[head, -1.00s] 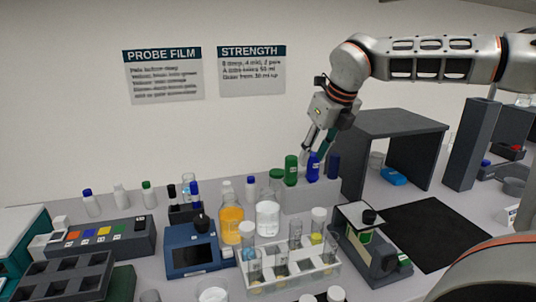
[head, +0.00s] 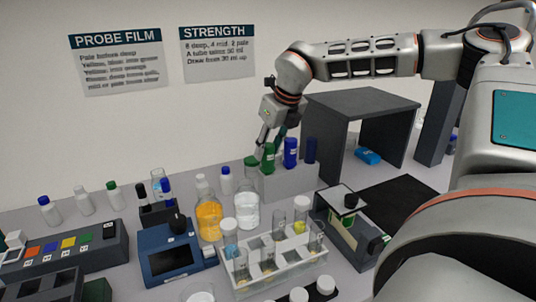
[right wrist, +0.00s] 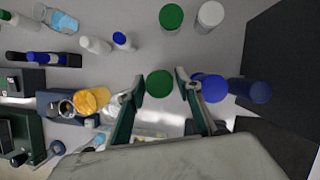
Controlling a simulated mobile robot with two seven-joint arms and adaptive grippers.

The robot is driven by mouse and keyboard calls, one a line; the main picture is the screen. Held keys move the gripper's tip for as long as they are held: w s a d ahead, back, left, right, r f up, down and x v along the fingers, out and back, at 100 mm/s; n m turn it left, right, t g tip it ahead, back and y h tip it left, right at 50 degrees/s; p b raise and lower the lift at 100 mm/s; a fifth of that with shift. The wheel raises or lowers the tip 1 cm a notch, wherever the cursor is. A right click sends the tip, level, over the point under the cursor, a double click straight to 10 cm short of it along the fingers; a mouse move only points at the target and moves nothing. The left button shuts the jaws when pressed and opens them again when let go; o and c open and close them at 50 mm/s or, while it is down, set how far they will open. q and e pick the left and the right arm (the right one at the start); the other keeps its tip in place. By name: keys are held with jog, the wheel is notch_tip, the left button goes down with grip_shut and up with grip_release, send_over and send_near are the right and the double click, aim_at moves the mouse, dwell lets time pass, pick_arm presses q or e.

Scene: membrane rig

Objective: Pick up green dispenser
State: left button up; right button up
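The green dispenser (head: 268,158) stands upright in a grey rack (head: 292,184), with a blue dispenser (head: 290,153) just to its right. My right gripper (head: 270,140) points down over the green dispenser. In the right wrist view the green dispenser's round top (right wrist: 159,83) lies between the two fingers of my right gripper (right wrist: 163,78). The fingers are apart, with a narrow gap seen on the right side of the top. The blue dispenser's top (right wrist: 213,87) is close outside the right finger. My left gripper is not in view.
A dark blue dispenser (head: 310,150) stands at the rack's right end. A green-capped bottle (head: 251,163) is just left of the rack. An orange bottle (head: 209,221) and a clear tube rack (head: 275,268) stand in front. A dark grey shelf (head: 375,105) rises behind, right.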

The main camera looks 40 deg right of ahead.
jog(key=shift+w+f, duration=0.25)
jog(key=shift+f, duration=0.3)
jog(key=shift+c, duration=0.3)
